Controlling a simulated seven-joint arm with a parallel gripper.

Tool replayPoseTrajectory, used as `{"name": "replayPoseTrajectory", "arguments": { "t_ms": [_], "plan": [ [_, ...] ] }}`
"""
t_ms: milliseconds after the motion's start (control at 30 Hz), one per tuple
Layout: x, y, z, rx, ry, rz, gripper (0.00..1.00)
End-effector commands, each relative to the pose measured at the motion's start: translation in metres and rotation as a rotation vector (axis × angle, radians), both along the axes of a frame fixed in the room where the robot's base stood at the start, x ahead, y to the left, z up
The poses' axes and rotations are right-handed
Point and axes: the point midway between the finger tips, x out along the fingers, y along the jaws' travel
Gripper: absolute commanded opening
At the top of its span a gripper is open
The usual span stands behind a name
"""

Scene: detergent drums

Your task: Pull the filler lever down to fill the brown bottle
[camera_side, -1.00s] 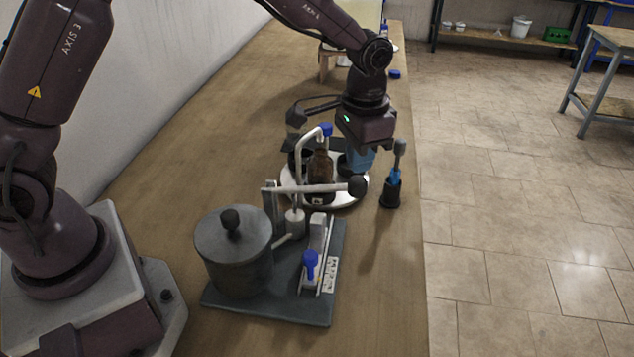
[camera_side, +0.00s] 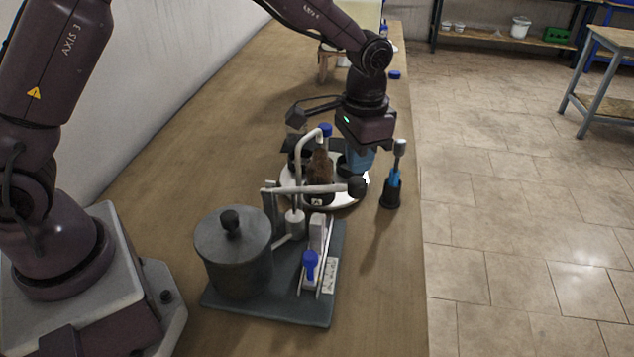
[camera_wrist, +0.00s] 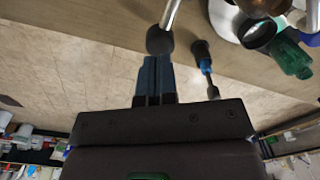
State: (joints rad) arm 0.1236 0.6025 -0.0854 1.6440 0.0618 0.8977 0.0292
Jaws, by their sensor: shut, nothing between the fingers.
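The filler lever is a pale bar (camera_side: 315,189) ending in a black ball knob (camera_side: 357,186). It lies roughly level in the side view, in front of the brown bottle (camera_side: 320,168). The bottle stands upright on a white round plate (camera_side: 349,201), near the filler's bent spout (camera_side: 303,150); the lever partly hides it. My gripper (camera_side: 354,172) points down with its blue fingers just behind and above the knob. In the wrist view the fingers (camera_wrist: 155,60) are together and empty, and the knob (camera_wrist: 159,41) is at their tips; I cannot tell whether they touch.
A grey lidded tank (camera_side: 235,255) stands on the dark base plate (camera_side: 265,308), beside a blue-knobbed part (camera_side: 310,262). A blue and black tool (camera_side: 392,188) stands close right of my gripper, near the table edge. A green bottle (camera_wrist: 290,57) shows in the wrist view. The table's front right is clear.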

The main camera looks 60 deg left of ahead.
Motion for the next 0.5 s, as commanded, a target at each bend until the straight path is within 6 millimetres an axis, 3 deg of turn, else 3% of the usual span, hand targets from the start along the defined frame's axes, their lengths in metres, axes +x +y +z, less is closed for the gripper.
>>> {"name": "replayPoseTrajectory", "arguments": {
  "t_ms": [500],
  "plan": [
    [-0.0001, 0.0000, -0.0079, 0.000, 0.001, 0.000, 0.00]
  ]
}}
